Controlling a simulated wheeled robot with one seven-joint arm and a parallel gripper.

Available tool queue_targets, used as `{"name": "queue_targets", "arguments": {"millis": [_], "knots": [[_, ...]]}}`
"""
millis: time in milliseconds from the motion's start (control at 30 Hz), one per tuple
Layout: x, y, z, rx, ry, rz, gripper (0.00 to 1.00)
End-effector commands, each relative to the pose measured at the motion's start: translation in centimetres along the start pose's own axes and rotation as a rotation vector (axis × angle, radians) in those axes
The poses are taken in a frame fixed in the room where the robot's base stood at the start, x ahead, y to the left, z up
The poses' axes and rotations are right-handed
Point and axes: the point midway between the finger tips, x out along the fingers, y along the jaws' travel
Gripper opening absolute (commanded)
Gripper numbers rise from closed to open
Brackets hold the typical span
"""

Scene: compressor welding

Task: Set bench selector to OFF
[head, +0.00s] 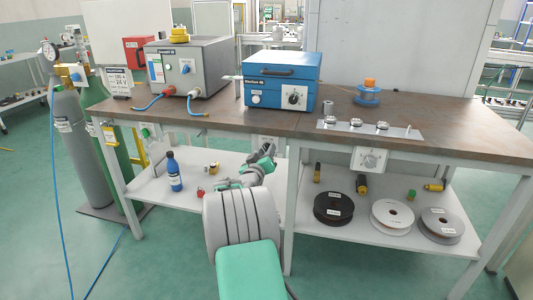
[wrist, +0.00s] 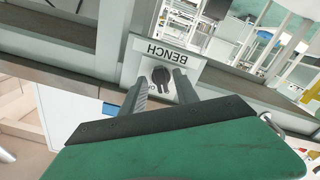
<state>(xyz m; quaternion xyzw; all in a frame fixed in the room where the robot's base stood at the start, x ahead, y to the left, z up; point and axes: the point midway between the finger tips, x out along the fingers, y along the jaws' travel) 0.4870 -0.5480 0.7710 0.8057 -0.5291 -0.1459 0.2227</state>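The bench selector (wrist: 160,74) is a dark rotary knob on a light plate marked BENCH, which appears upside down in the wrist view. My gripper (wrist: 162,82) is open, with one finger on each side of the knob in the picture. I cannot tell whether the fingers touch it. The left finger partly covers the plate's other lettering, so the knob's setting cannot be read. In the head view my gripper (head: 268,152) is just below the front edge of the workbench (head: 225,122), in front of the plate, which it partly hides.
A grey welder box (head: 205,72) and a blue box (head: 270,85) stand on the bench. A white socket plate (head: 371,159) hangs under its edge to the right. The lower shelf holds a blue bottle (head: 174,175) and several spools. Gas cylinders (head: 72,140) stand at left.

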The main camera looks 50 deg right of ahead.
Motion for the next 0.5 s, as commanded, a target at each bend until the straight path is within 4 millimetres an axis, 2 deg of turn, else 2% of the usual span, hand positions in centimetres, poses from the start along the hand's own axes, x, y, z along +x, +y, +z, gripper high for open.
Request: {"name": "queue_targets", "arguments": {"millis": [133,333,500], "knots": [[-1.8,0.0,-0.2,0.0,0.001,-0.002,0.36],[-6.0,-0.1,-0.2,-0.001,0.003,-0.004,0.36],[-7.7,0.1,-0.1,-0.001,0.001,0.0,0.36]]}}
